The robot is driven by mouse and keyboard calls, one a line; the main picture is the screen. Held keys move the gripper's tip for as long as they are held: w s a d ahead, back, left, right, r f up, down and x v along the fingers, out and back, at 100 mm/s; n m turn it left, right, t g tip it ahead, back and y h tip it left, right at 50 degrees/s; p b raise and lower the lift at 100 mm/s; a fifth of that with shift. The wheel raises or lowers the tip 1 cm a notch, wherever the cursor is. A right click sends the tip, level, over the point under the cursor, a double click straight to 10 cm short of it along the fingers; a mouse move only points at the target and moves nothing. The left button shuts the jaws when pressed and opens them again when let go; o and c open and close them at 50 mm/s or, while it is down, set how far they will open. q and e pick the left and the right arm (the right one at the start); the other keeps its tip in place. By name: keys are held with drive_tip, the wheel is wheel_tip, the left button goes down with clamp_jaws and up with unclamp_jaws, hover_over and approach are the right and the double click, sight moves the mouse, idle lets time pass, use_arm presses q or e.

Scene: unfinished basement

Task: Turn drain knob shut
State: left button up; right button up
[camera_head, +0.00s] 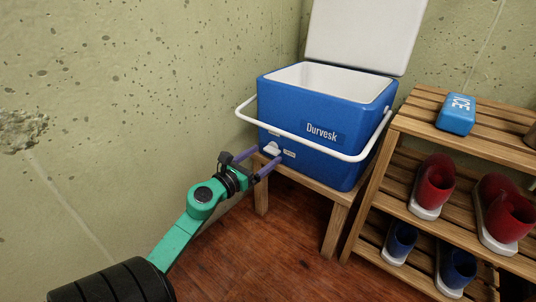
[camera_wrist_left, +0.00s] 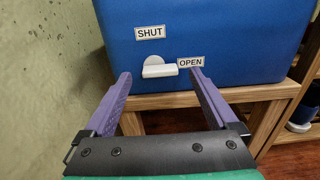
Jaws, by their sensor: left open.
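A blue cooler (camera_head: 320,118) stands on a small wooden stand, with its white lid (camera_head: 365,35) raised. Its white drain knob (camera_head: 271,148) is low on the front. In the left wrist view the knob (camera_wrist_left: 159,71) has a round base and a bar lying level, its right end by the OPEN label (camera_wrist_left: 190,62). The SHUT label (camera_wrist_left: 149,33) is above the knob. My left gripper (camera_head: 263,158) is open in front of the knob. In the left wrist view its purple fingers (camera_wrist_left: 160,76) appear either side of the knob, with nothing between them clearly gripped. My right gripper is out of view.
A concrete wall (camera_head: 120,90) is close on the left. A wooden rack (camera_head: 420,135) on the right holds a blue ice pack (camera_head: 457,113), red boots (camera_head: 433,185) and blue boots (camera_head: 400,240). The cooler's white carry handle (camera_head: 310,143) hangs across its front, above the knob.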

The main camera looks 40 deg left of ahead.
sight(273, 150)
use_arm(q)
drive_tip(key=shift+w, duration=1.35)
drive_tip(key=c, duration=1.4)
drive_tip(key=shift+o, duration=0.2)
